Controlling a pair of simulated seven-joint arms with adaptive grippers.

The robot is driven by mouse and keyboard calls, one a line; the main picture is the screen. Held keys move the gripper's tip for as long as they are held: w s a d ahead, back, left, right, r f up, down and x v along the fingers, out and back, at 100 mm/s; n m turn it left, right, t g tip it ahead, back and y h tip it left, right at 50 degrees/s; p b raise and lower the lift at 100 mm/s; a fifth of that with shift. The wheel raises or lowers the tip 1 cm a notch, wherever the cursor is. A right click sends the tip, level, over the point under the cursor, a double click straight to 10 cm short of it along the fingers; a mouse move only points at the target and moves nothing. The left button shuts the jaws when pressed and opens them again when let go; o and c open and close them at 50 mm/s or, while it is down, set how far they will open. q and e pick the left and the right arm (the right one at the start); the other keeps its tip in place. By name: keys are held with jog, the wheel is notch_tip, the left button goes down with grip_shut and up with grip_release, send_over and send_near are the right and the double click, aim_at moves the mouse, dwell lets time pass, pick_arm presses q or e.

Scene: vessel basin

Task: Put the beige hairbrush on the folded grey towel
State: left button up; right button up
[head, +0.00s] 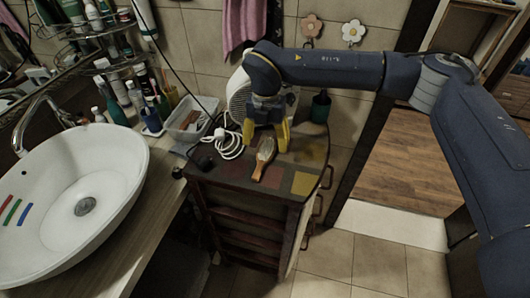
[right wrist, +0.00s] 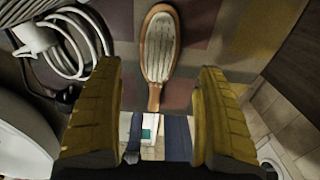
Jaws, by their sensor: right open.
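The hairbrush (head: 265,157) lies on the patchwork top of a small dark cabinet, and its back or handle looks wooden brown. In the right wrist view the hairbrush (right wrist: 160,45) shows pale bristles in a brown oval frame, its short handle pointing toward my wrist. My right gripper (head: 266,143) is open, its yellow fingers pointing down above the cabinet top by the brush. In the right wrist view the brush handle appears between the two fingers (right wrist: 158,78), with nothing gripped. I see no folded grey towel in either view. My left gripper is not in view.
A hair dryer's white coiled cable (head: 230,148) lies left of the brush. A clear tray (head: 187,124) and a dark green cup (head: 320,106) stand nearby. A white basin (head: 75,185) is at left. A pink towel (head: 241,22) hangs on the wall.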

aim_at(265, 148)
jog(key=shift+w+f, duration=0.1)
jog(key=shift+f, duration=2.2)
jog(key=shift+a, duration=0.1)
jog(key=shift+c, duration=0.2)
jog(key=c, duration=1.2)
